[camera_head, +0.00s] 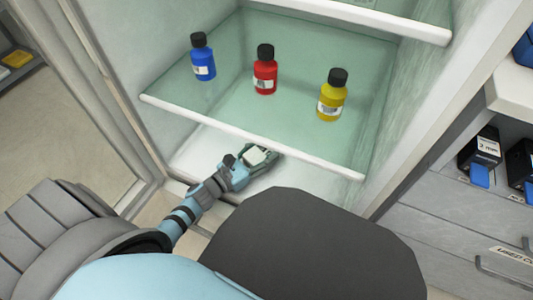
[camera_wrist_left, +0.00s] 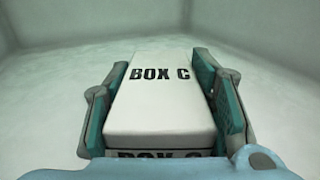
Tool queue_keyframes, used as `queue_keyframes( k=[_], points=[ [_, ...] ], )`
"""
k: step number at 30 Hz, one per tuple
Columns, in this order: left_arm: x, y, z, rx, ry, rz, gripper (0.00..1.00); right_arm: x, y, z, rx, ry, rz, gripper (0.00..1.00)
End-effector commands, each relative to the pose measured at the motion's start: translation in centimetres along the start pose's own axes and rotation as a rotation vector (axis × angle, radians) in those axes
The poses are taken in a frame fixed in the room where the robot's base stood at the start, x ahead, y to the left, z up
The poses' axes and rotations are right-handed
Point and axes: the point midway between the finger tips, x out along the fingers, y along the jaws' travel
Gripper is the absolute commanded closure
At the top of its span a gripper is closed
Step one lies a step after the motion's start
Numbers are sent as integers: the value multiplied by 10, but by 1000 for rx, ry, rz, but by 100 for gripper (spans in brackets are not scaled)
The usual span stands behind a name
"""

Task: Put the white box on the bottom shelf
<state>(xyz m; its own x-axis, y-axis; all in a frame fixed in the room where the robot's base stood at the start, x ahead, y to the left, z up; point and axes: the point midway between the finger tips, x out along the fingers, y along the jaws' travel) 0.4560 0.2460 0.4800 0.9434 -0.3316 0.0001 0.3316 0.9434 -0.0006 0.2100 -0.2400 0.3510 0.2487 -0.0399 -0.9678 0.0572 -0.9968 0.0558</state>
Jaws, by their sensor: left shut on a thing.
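The white box (camera_wrist_left: 160,85) is marked "BOX C" and lies between the two fingers of my left gripper (camera_wrist_left: 165,110). The teal pads sit along both its sides, and the gripper is shut on it. In the head view my left gripper (camera_head: 250,163) reaches under the glass shelf into the lowest space of the cabinet, with the white box (camera_head: 255,157) in its jaws. The bottom shelf (camera_head: 195,157) is a pale floor below and around it. I cannot tell whether the box touches that floor. My right gripper is not in view.
A glass shelf (camera_head: 260,138) with a white front edge is above my left gripper. It bears a blue bottle (camera_head: 203,62), a red bottle (camera_head: 265,75) and a yellow bottle (camera_head: 332,98). Cabinet walls close in the sides. The bottom shelf looks clear around the box.

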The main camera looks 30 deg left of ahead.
Motion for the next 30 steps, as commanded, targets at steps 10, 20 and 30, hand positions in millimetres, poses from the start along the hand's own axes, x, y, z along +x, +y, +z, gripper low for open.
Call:
queue_keyframes(
  k=[10, 20, 30],
  points=[
    [0, 0, -3, 0, -1, 0, 46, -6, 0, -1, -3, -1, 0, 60],
    [0, 0, -3, 0, 0, 0, 29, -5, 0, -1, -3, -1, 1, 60],
    [-24, 0, 1, 0, 4, 0, 29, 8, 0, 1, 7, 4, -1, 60]
  ],
)
